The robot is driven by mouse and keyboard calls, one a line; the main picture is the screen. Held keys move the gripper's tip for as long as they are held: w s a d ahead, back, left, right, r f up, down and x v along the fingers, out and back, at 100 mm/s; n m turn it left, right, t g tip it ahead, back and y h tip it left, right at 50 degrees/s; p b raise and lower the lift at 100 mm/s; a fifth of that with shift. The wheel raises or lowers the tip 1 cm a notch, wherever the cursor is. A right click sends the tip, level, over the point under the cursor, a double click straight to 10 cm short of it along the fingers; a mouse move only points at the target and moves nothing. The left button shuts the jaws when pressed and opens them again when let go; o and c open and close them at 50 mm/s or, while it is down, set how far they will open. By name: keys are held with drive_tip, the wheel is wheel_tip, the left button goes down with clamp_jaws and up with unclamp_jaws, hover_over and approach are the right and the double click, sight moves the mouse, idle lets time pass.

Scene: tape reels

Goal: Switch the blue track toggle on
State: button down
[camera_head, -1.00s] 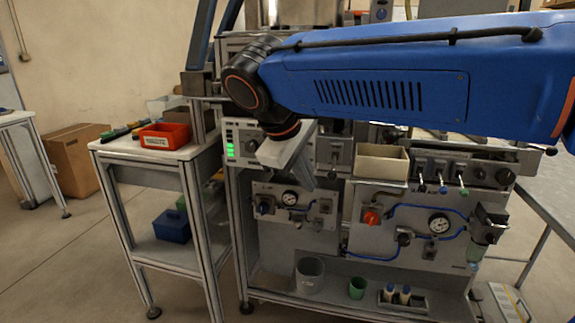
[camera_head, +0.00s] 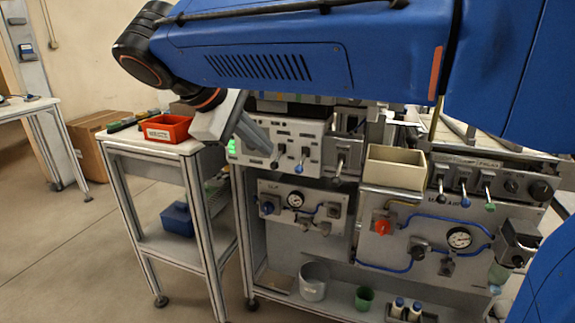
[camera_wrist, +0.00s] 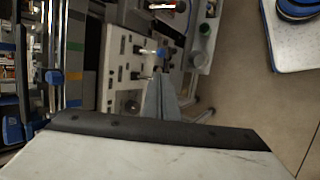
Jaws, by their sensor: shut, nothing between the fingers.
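The white control panel (camera_head: 312,135) carries several levers, and its front also fills the middle left of the wrist view (camera_wrist: 118,65). A blue-tipped toggle (camera_wrist: 161,53) sticks out from the panel in the wrist view. In the head view, what looks like the same toggle (camera_head: 299,167) slants downward. A darker-tipped lever (camera_wrist: 146,77) sits nearer my fingers. My gripper (camera_head: 264,148) is shut and empty, in front of the panel's left part, left of the blue-tipped toggle. Its fingers (camera_wrist: 160,95) point toward the levers; whether they touch the darker lever cannot be told.
Three more levers, one blue-tipped (camera_head: 465,202), hang on the right panel. A beige bin (camera_head: 395,168) stands between the panels. A red bin (camera_head: 167,129) sits on the side table at left. A pressure gauge (camera_head: 459,238) and blue hoses lie below.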

sight(301, 164)
drive_tip(key=x, duration=1)
drive_tip(key=shift+r+g+y, duration=0.3)
drive_tip(key=shift+r+g, duration=0.2)
drive_tip(key=shift+g, duration=0.2)
idle(0.5)
drive_tip(key=shift+w+d+r+g, duration=0.15)
drive_tip(key=shift+r+g, duration=0.35)
drive_tip(key=shift+r, duration=0.95)
drive_tip(key=shift+w+r, duration=0.1)
